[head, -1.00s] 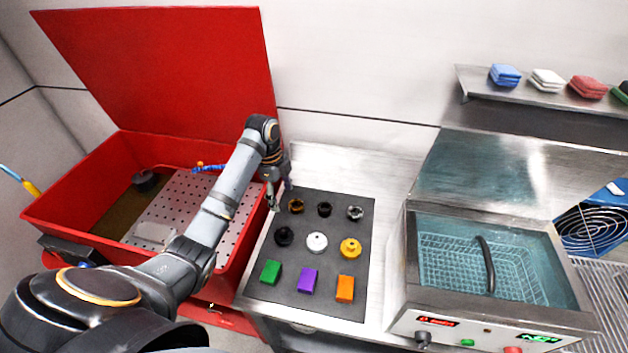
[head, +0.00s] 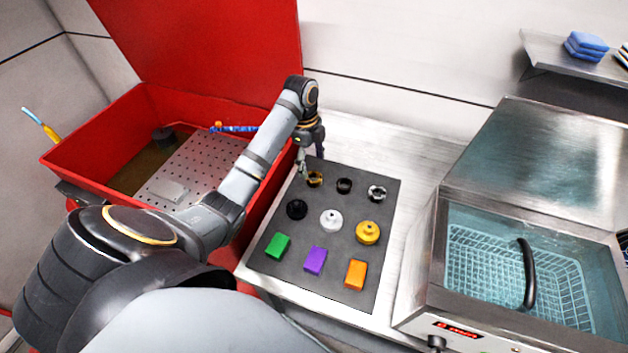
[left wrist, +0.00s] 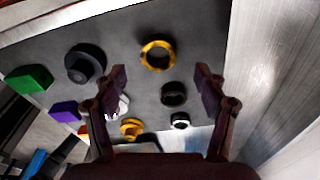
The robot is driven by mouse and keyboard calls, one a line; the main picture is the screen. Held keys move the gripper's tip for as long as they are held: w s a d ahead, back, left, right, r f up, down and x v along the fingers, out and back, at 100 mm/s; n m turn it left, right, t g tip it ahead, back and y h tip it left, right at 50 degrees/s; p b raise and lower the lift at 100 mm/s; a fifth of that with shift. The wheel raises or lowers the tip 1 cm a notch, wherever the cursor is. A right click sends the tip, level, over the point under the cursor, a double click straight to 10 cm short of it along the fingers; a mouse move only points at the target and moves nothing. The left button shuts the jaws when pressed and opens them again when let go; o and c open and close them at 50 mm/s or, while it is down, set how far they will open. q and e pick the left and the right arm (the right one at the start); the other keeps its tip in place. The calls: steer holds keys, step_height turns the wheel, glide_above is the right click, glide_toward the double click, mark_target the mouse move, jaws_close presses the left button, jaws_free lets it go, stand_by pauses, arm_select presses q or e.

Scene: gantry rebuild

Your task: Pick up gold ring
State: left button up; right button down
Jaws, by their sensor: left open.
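The gold ring (head: 315,182) lies on the dark grey mat (head: 285,265), at the mat's back left corner. In the left wrist view the gold ring (left wrist: 147,63) shows flat on the mat, beyond the fingertips and roughly centred between them. My left gripper (head: 311,164) is just above and beside the ring in the head view, partly in front of its edge. Its two fingers (left wrist: 162,80) are spread wide in the left wrist view, with nothing held between them. My right gripper is not in view.
A dark ring (head: 344,186) and a silver ring (head: 377,193) share the ring's row. Black, white and yellow knobbed pieces and coloured blocks fill the rows in front. The open red tub (head: 95,140) stands left; a steel basin (head: 470,215) with a wire basket stands right.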

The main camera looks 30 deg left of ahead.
mark_target(313, 173)
arm_select(q)
steer(key=shift+s+d+f+b, duration=0.15)
steer(key=shift+f+b, duration=0.3)
steer(key=shift+f, duration=0.45)
steer(key=shift+d+f+p, duration=0.2)
steer(key=shift+f+p, duration=0.25)
steer(key=shift+f, duration=1)
steer(key=shift+c, duration=1.3)
steer(key=c, duration=1.1)
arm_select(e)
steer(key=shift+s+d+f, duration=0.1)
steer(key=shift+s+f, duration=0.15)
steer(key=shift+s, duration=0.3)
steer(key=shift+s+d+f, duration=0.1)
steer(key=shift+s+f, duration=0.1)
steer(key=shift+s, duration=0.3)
arm_select(q)
steer(key=shift+r, duration=0.15)
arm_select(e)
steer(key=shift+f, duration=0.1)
